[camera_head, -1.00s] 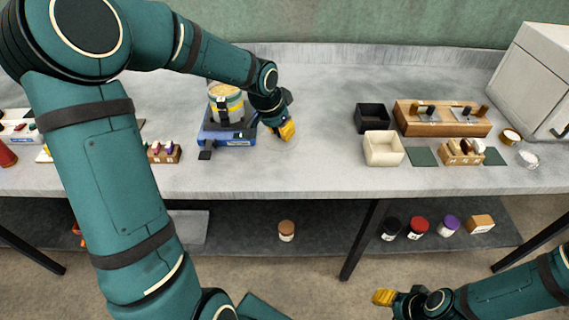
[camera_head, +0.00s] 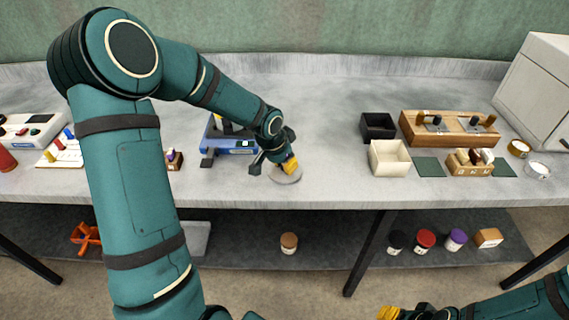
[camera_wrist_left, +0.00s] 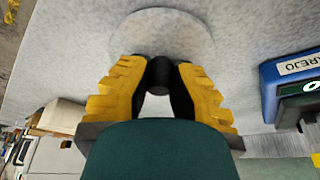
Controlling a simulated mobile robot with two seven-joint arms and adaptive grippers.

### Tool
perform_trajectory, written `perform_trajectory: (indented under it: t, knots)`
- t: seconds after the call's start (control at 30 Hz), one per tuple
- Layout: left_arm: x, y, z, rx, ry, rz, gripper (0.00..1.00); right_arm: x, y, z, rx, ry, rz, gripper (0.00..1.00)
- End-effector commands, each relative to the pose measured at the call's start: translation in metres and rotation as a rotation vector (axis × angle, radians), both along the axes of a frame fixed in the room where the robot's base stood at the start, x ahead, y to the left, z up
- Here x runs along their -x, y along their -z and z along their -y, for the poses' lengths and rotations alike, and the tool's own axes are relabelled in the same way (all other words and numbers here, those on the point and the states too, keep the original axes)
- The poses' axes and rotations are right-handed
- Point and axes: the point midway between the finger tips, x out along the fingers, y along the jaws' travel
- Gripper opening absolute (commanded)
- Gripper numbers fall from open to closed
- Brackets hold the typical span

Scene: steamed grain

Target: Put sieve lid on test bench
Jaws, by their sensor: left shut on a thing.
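The sieve lid (camera_head: 287,179) is a pale, see-through-looking disc over the bench's front middle. It also shows in the left wrist view (camera_wrist_left: 160,28). My left gripper (camera_head: 290,165) is shut on the lid's black knob (camera_wrist_left: 160,75), between its yellow fingers in the wrist view. I cannot tell whether the disc touches the test bench (camera_head: 335,180). The blue sieve shaker (camera_head: 228,149) stands left of the lid, partly hidden by my left arm. My right gripper (camera_head: 388,313) is at the bottom edge, cut off, its jaws unclear.
A black bin (camera_head: 378,126), a cream bin (camera_head: 388,158), a wooden rack (camera_head: 450,130) and a green mat (camera_head: 430,167) stand to the right. A white cabinet (camera_head: 540,90) is at far right. Jars stand on the shelf below. The bench between lid and cream bin is clear.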

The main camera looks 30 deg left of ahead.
Motion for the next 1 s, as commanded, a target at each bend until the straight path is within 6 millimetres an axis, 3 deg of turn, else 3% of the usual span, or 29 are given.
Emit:
perform_trajectory:
  t: [0.07, 0.1, 0.17, 0.57, 1.0]
  knots:
    - [0.0, 0.003, 0.0, 0.0, 0.0, 0.0, 0.0, 0.0, 0.003, 0.0, 0.0, 0.0, 0.001, 0.47]
    - [0.0, 0.004, 0.0, 0.0, 0.0, 0.0, 0.24, -0.001, 0.003, 0.0, 0.0, 0.0, 0.001, 0.47]
    - [0.0, 0.003, 0.0, 0.0, 0.0, 0.0, 0.4, 0.0, 0.003, 0.0, 0.0, 0.0, 0.001, 0.47]
    - [0.0, -0.003, 0.0, 0.0, 0.0, 0.0, 0.4, 0.0, -0.002, 0.0, 0.0, 0.0, 0.0, 0.47]
    - [0.027, -0.082, -0.007, -0.002, -0.002, 0.003, 0.4, 0.005, -0.028, -0.001, -0.003, -0.002, -0.012, 0.47]
